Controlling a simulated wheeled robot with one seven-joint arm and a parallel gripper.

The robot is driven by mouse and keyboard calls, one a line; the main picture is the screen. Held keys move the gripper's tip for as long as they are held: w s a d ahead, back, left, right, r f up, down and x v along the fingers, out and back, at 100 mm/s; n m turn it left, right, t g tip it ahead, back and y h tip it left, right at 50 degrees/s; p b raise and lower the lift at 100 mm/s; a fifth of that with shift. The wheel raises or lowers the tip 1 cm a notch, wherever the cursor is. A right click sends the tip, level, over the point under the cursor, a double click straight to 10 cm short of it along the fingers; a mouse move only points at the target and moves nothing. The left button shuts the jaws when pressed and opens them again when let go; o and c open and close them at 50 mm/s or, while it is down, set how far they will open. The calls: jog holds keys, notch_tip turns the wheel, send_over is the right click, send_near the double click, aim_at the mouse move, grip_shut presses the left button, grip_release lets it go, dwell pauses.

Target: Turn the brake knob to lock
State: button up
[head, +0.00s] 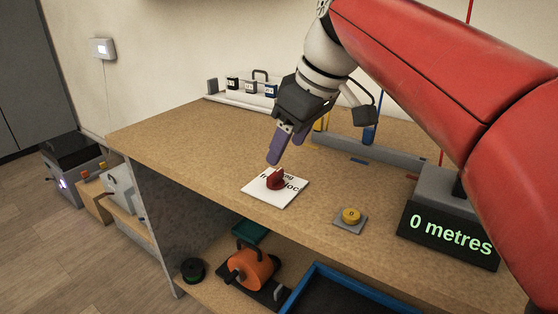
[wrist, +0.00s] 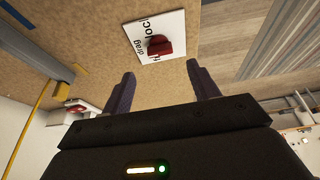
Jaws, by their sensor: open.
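The red brake knob (head: 276,179) sits on a white square plate (head: 290,197) on the wooden bench top, near its front edge. The plate carries printed words, partly hidden by the knob; "lock" and "drag" can be read in the wrist view. In the wrist view the knob (wrist: 159,46) lies ahead of the fingertips, between their lines and apart from them. My gripper (head: 279,150) is open and empty, above and just behind the knob in the head view. Its two fingers also show in the wrist view (wrist: 163,78).
A dark display (head: 450,232) reads "0 metres" at the bench's right. A labelled rack (head: 250,88) stands at the back. An orange reel (head: 250,268) lies on the shelf below.

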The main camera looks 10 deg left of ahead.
aim_at(275, 173)
jog(key=b+x, duration=0.1)
jog(key=x, duration=0.5)
jog(key=shift+a+f, duration=0.1)
jog(key=shift+f, duration=0.1)
jog(key=c, duration=1)
